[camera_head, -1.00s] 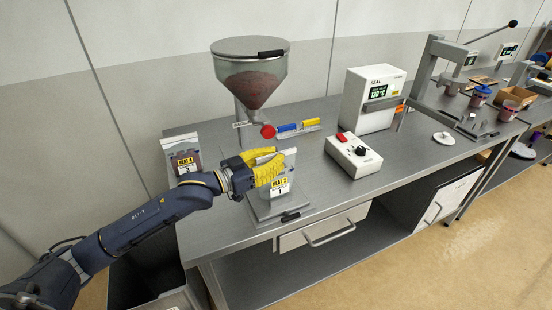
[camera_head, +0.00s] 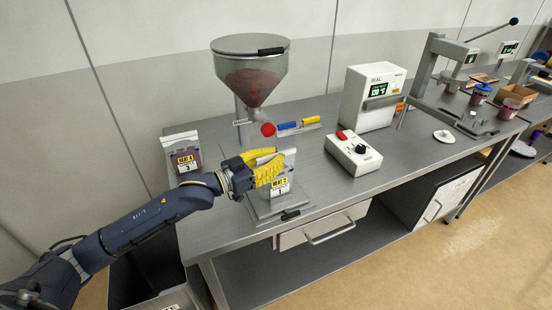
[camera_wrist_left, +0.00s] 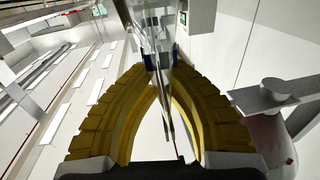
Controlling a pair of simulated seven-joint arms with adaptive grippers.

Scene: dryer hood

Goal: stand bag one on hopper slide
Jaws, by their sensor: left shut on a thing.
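Bag one (camera_head: 280,189), a clear pouch with a yellow and white label reading 1, is upright above the hopper slide. My left gripper (camera_head: 270,165), with yellow fingers, is shut on its upper part. In the left wrist view the clear bag (camera_wrist_left: 158,45) shows between the two yellow fingers (camera_wrist_left: 163,85). The hopper slide (camera_head: 262,208) is a grey plate with a dark handle at its front, under the bag. I cannot tell whether the bag's bottom touches it. My right gripper is not in view.
The hopper (camera_head: 250,75) with dark red contents stands behind the gripper, with a red knob (camera_head: 268,130) below it. Another labelled bag (camera_head: 186,158) stands at left. A control box (camera_head: 352,155) and the sealer (camera_head: 372,98) are to the right. A bin (camera_head: 140,275) is below left.

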